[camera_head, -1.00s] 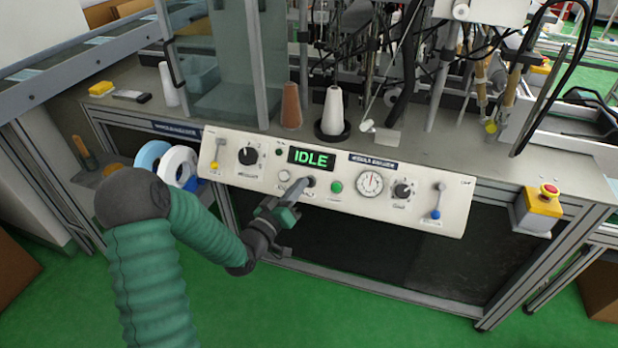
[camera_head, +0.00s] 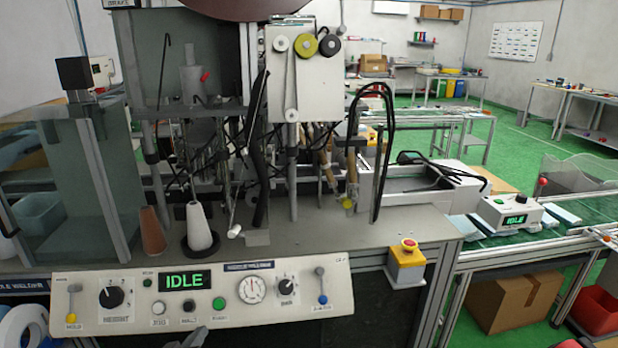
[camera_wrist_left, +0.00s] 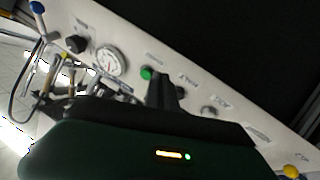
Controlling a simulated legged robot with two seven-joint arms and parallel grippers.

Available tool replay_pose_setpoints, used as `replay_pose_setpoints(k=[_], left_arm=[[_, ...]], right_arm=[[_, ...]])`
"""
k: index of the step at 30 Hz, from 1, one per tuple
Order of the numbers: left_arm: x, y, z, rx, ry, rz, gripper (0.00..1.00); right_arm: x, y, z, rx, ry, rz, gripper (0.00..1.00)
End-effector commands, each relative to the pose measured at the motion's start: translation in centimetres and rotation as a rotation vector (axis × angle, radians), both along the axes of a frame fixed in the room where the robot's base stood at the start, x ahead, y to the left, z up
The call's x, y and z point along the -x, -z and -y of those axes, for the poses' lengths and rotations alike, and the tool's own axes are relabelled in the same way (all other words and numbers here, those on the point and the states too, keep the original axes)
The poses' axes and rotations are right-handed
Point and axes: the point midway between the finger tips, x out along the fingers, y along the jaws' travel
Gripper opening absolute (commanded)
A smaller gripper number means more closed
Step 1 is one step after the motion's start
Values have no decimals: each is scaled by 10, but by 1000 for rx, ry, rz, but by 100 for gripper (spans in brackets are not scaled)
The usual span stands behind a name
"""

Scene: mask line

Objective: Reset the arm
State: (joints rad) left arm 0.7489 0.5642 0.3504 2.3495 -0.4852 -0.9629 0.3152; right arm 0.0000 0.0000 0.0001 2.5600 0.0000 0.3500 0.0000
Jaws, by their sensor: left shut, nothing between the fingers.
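My left gripper (camera_head: 196,337) shows only as a dark tip at the bottom edge of the head view, just below the white control panel (camera_head: 130,318). In the left wrist view its fingers (camera_wrist_left: 163,92) are shut and empty in front of the panel, close to the green button (camera_wrist_left: 147,73). Whether they touch the panel cannot be told. The display (camera_head: 187,280) reads IDLE in green. The rest of my left arm is out of the head view. My right gripper is not in view.
A yellow box with a red emergency button (camera_head: 408,246) sits at the table's front right. White and brown cones (camera_head: 200,228) stand behind the panel. A conveyor with a second IDLE box (camera_head: 516,222) is at right. Cardboard boxes (camera_head: 510,305) are below it.

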Motion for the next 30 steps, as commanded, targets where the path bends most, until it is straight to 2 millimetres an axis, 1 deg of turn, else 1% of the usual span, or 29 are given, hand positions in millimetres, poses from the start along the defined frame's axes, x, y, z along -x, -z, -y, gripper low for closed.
replay_pose_setpoints(k=[1,2,3,5,6,8,9,10,11,12,14,15,16,17,18,20,23,26,27,30], left_arm=[[9,11,21,-77,34,-127,0],[20,21,30,-120,47,-215,0],[36,32,39,-167,60,-322,0],[61,42,51,-220,80,-462,0],[79,47,58,-245,94,-543,0],[105,51,69,-269,116,-655,0],[123,53,76,-279,133,-721,0],[136,54,82,-285,147,-767,0],[150,54,88,-289,163,-813,0],[168,53,96,-290,185,-871,0],[195,52,109,-286,223,-952,0],[212,50,117,-280,251,-1002,0],[221,40,121,-277,264,-1028,0],[218,21,118,-276,257,-1025,0],[217,7,117,-276,255,-1025,0],[217,-11,117,-276,254,-1025,0],[217,-44,117,-276,254,-1025,0],[217,-84,116,-276,253,-1025,0],[217,-101,116,-276,252,-1025,0],[217,-136,116,-276,252,-1025,0]], right_arm=[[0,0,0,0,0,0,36],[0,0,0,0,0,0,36],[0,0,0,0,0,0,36],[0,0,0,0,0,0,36],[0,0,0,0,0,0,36],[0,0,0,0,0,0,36],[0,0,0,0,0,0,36],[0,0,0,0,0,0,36],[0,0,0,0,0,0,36],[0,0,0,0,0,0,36],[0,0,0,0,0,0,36],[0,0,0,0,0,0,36],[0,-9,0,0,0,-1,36],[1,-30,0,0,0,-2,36],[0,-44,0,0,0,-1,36],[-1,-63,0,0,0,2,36],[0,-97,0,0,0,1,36],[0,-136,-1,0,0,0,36],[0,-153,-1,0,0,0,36],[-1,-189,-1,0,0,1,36]])
